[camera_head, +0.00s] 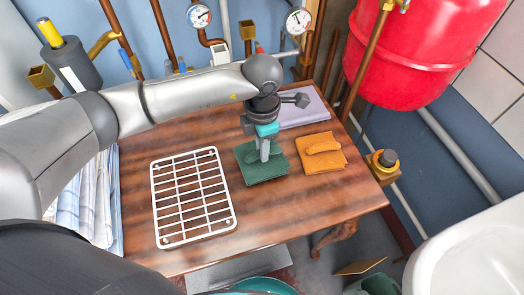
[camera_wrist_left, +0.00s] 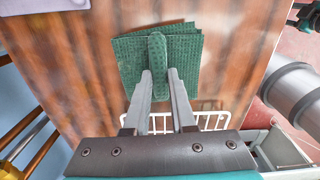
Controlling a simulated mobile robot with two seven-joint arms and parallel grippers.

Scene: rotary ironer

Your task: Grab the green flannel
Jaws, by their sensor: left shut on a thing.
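The green flannel (camera_head: 266,170) lies folded on the wooden table, between the white wire rack and an orange flannel. My left gripper (camera_head: 264,156) reaches down onto it from above. In the left wrist view the green flannel (camera_wrist_left: 182,50) has a raised fold running along its middle. The two fingertips of my left gripper (camera_wrist_left: 161,82) are closed on the near end of that fold, one on each side. Most of the flannel lies flat on the table.
The white wire rack (camera_head: 192,198) lies left of the flannel. The orange flannel (camera_head: 321,153) lies close on the right, and a folded lilac cloth (camera_head: 303,108) behind. Striped cloth (camera_head: 92,207) hangs at the table's left edge. A red tank (camera_head: 420,45) stands beyond the table.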

